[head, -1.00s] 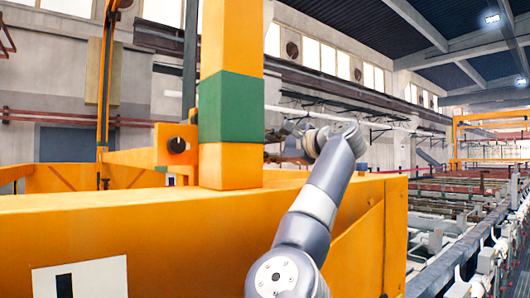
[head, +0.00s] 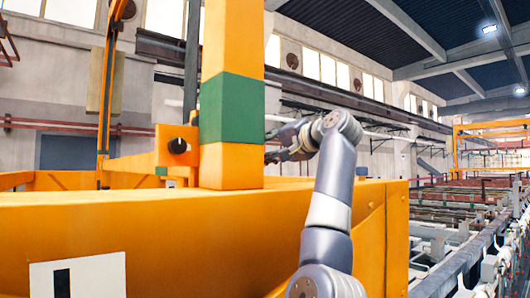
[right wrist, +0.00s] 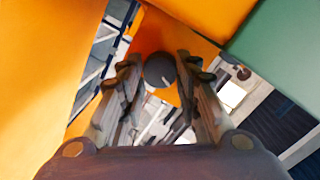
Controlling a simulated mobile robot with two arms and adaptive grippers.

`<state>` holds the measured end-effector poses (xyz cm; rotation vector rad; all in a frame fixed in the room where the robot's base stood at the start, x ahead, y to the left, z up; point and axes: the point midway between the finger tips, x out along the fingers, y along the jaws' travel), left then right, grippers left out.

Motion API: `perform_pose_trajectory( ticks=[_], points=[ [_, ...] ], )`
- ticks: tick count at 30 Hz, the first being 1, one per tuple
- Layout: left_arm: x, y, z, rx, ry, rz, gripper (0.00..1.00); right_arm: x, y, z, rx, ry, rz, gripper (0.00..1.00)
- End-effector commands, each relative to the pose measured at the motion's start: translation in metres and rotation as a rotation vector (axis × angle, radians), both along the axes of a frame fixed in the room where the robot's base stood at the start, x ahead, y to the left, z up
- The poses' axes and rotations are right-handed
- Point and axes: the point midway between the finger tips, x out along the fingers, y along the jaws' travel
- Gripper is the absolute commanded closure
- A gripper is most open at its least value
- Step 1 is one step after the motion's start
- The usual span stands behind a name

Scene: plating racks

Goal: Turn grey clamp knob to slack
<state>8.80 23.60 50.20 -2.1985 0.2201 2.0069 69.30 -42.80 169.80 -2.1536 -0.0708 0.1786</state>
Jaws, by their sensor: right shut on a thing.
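A dark grey round knob (right wrist: 160,70) with a pale line on its face sits on an orange surface in the right wrist view. The fingers of my right gripper (right wrist: 158,82) are closed on it from both sides. In the head view my right gripper (head: 285,150) reaches in behind the orange post (head: 232,165) with its green band, and the post hides the fingertips and the held knob. Another dark round knob (head: 178,146) shows on an orange bracket left of the post. My left gripper is not in view.
A broad orange beam (head: 200,225) with a white sign (head: 92,275) crosses the front, below my right arm. Long racks (head: 470,205) run off to the right. Green-banded orange steel stands close beside my right gripper in the wrist view.

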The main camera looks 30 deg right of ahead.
Motion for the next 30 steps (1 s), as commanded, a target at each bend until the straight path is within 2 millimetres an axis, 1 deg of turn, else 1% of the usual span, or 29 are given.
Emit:
perform_pose_trajectory(
  ticks=[1,6,15,21,30],
  points=[
    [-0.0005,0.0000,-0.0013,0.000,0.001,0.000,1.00,0.0009,-0.0007,-0.0042,-0.042,0.006,-0.001,0.93],
    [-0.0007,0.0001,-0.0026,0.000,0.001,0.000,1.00,0.0011,0.0003,-0.0041,-0.179,-0.004,0.001,0.93],
    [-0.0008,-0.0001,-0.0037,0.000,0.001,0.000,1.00,0.0009,0.0011,-0.0034,-0.344,-0.018,0.003,0.93],
    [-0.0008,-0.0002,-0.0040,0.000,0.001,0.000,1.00,0.0008,0.0013,-0.0032,-0.395,-0.022,0.003,0.93],
    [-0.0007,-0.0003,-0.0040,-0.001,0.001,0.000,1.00,0.0008,0.0015,-0.0032,-0.411,-0.023,0.003,0.93]
  ],
)
